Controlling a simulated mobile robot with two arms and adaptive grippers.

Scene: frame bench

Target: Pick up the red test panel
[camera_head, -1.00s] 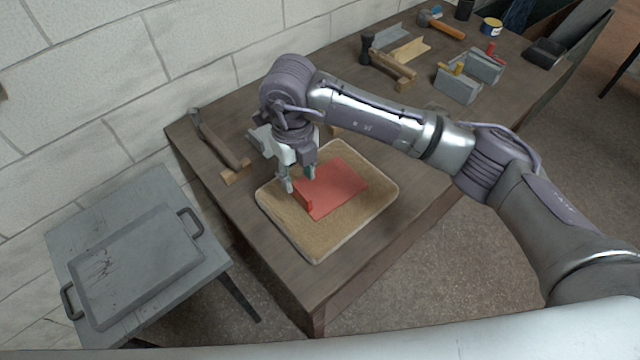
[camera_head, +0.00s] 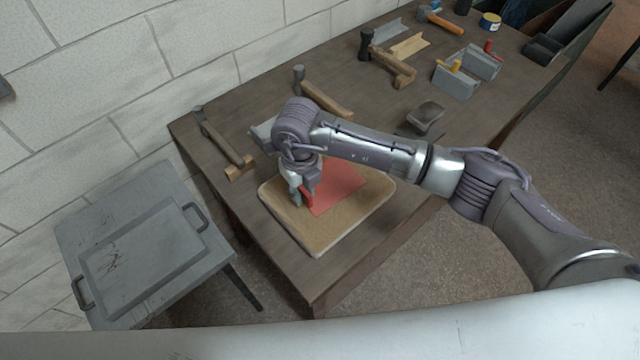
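The red test panel (camera_head: 340,190) lies flat on a tan board with a pale rim (camera_head: 318,246) on the bench. A raised red lip (camera_head: 307,199) stands along its left side. My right gripper (camera_head: 303,197) points down over this lip, with one finger on each side of it. Whether the fingers press on the lip cannot be made out. My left gripper is not in view.
A grey side table with a handled tray (camera_head: 140,255) stands left.

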